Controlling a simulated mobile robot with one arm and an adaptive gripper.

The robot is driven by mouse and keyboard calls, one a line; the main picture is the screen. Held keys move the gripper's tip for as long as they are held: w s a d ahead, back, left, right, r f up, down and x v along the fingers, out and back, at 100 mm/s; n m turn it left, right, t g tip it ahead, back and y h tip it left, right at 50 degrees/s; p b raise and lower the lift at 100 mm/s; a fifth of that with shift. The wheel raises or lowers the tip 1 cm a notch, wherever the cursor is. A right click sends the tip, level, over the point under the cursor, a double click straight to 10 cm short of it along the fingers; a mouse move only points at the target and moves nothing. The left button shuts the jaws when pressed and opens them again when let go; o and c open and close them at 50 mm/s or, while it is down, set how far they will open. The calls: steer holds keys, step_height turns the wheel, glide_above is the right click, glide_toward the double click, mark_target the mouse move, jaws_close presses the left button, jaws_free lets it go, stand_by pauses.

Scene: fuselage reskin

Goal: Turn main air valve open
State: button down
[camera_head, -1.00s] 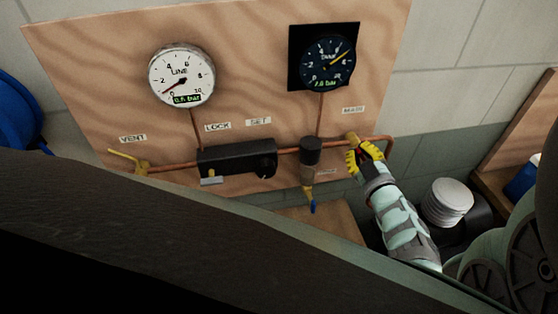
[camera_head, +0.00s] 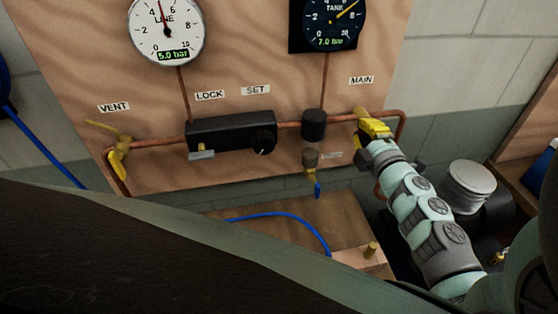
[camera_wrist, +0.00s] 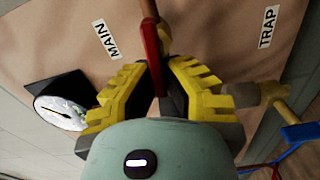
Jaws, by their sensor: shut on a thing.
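The main air valve's red handle (camera_wrist: 151,50) shows edge-on between my finger pads in the wrist view, beside the MAIN label (camera_wrist: 108,40). Its brass body (camera_wrist: 165,38) is partly hidden behind the handle and fingers. My yellow-fingered gripper (camera_wrist: 160,80) is shut on the handle. In the head view my gripper (camera_head: 375,130) is at the right end of the copper pipe, below the MAIN label (camera_head: 361,80), and covers most of the valve. The LINE gauge (camera_head: 166,30) reads 5.0 bar and the TANK gauge (camera_head: 333,20) reads 7.0 bar.
Left along the pipe are the dark regulator block (camera_head: 232,135), the brass VENT valve (camera_head: 120,150) with a yellow handle, and a drain valve (camera_head: 311,162) with a blue end. A blue hose (camera_head: 285,215) lies below.

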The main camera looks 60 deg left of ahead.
steer(key=shift+f+n+b, duration=0.2)
steer(key=shift+n+b, duration=0.3)
steer(key=shift+n, duration=0.1)
steer(key=c, duration=1.1)
jaws_free()
steer(key=shift+o, duration=0.2)
steer(key=shift+d, duration=0.1)
steer(key=v, duration=1.2)
